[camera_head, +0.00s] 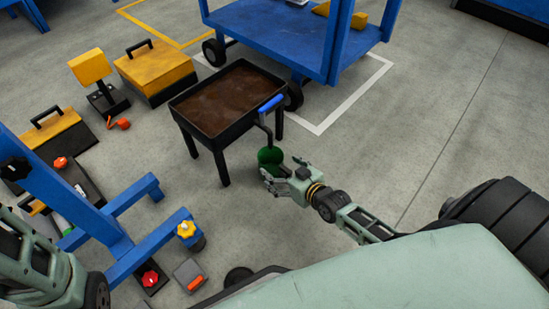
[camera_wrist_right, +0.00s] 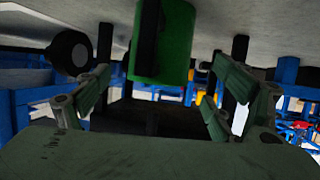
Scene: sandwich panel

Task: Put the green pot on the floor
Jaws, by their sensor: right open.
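The green pot (camera_head: 270,156) is beside the front right leg of the black tray table in the head view. My right gripper (camera_head: 275,173) is open just below it in the picture, partly overlapping it. In the right wrist view the pot (camera_wrist_right: 177,45) is a green cylinder with a dark bar across its left part. It appears in the gap between the open fingers (camera_wrist_right: 165,100), with no clear contact. I cannot tell whether the pot touches the floor (camera_head: 330,215). My left gripper is not in view; only part of my left arm shows at lower left.
The black tray table (camera_head: 195,123) stands behind the pot, with a blue handle (camera_head: 271,103) at its right edge. A blue cart (camera_head: 270,32) is behind it. Yellow toolboxes (camera_head: 155,70) and a blue frame (camera_head: 95,222) are left. Floor right of the gripper is clear.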

